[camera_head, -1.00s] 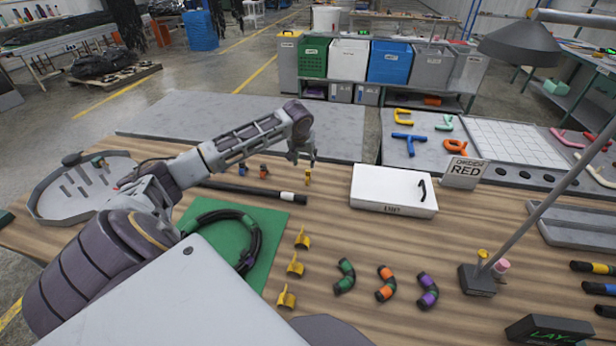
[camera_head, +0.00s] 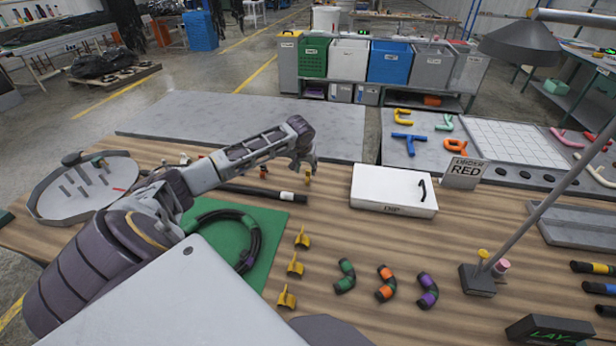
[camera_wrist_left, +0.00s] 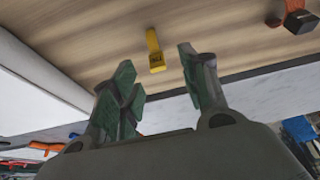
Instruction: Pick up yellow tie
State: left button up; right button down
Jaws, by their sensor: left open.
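The yellow tie (camera_head: 308,176) is a small strip at the far edge of the wooden table, left of the white box. In the left wrist view the yellow tie (camera_wrist_left: 154,50) shows whole, with dark marks on its end. My left gripper (camera_head: 304,166) is right by it in the head view. In the left wrist view my left gripper (camera_wrist_left: 158,66) has its two green-padded fingers apart, with the tie showing beyond the gap between them. Nothing is held. Whether a finger touches the tie cannot be told. My right gripper is not in view.
An orange tie (camera_head: 263,172) with a dark end lies left of the yellow one. A black rod (camera_head: 250,190) lies in front of them. The white box (camera_head: 394,190) stands to the right. Yellow clips (camera_head: 295,266) and a coiled hose (camera_head: 252,250) lie nearer.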

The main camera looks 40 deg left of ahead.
aim_at(308, 172)
pick_arm(q)
jog(key=shift+x, duration=2.6)
jog(key=shift+w+d, duration=0.15)
jog(key=shift+d, duration=0.05)
jog(key=c, duration=0.8)
